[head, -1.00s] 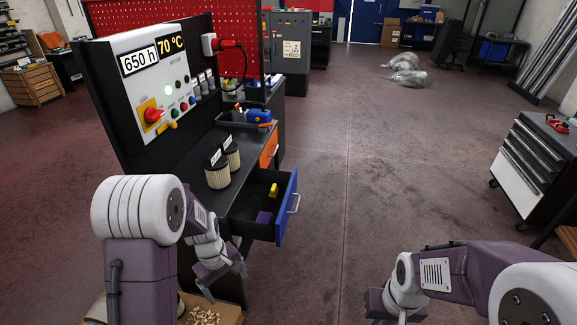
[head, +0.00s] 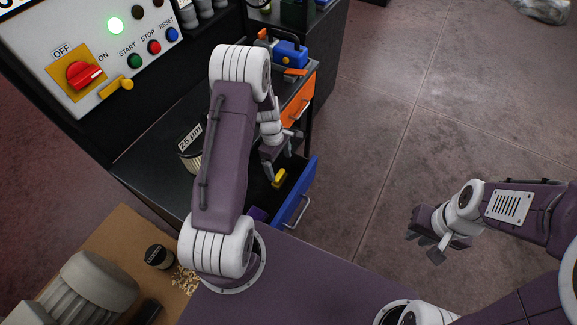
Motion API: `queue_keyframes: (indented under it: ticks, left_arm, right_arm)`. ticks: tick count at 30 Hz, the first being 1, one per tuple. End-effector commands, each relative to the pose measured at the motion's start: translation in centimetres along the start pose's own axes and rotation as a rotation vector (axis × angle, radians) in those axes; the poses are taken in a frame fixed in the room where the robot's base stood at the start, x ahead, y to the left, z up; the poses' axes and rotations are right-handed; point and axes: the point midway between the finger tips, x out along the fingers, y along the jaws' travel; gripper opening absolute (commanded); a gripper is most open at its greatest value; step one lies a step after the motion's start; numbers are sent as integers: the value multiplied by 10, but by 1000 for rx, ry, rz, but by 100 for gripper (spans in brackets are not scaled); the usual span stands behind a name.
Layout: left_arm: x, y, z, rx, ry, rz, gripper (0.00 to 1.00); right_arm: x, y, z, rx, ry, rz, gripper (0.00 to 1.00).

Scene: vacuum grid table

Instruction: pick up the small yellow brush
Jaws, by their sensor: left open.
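A small yellow thing, likely the brush (head: 279,178), lies in the open blue-fronted drawer (head: 303,193). My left gripper (head: 278,160) is open and empty above the drawer, just over the yellow brush and apart from it as far as I can tell. Its fingers overlap the drawer's back part in the picture. My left arm hides part of the bench and of the drawer's left side. My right gripper (head: 425,247) is open and empty, over the floor at the right, away from the drawer.
A purple thing (head: 257,213) also lies in the drawer. Above are an orange drawer (head: 299,98) and a blue tool (head: 290,54) on the bench. A labelled filter (head: 189,155) stands partly behind my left arm. A control panel (head: 120,55) rises at the left.

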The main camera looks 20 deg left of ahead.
Motion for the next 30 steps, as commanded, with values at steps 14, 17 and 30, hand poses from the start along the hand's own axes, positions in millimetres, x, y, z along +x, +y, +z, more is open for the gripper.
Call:
queue_keyframes:
  ticks: [14, 17, 30]
  left_arm:
    - [43, -1, 0, 0, -1, -1, 89]
    - [62, -4, -2, 0, -1, -4, 89]
    - [90, -4, -2, 2, 0, 1, 86]
  right_arm:
    - [4, 0, 0, 0, 0, 0, 20]
    - [6, 0, 1, 0, 0, 0, 20]
    - [9, 0, 1, 0, 0, 0, 20]
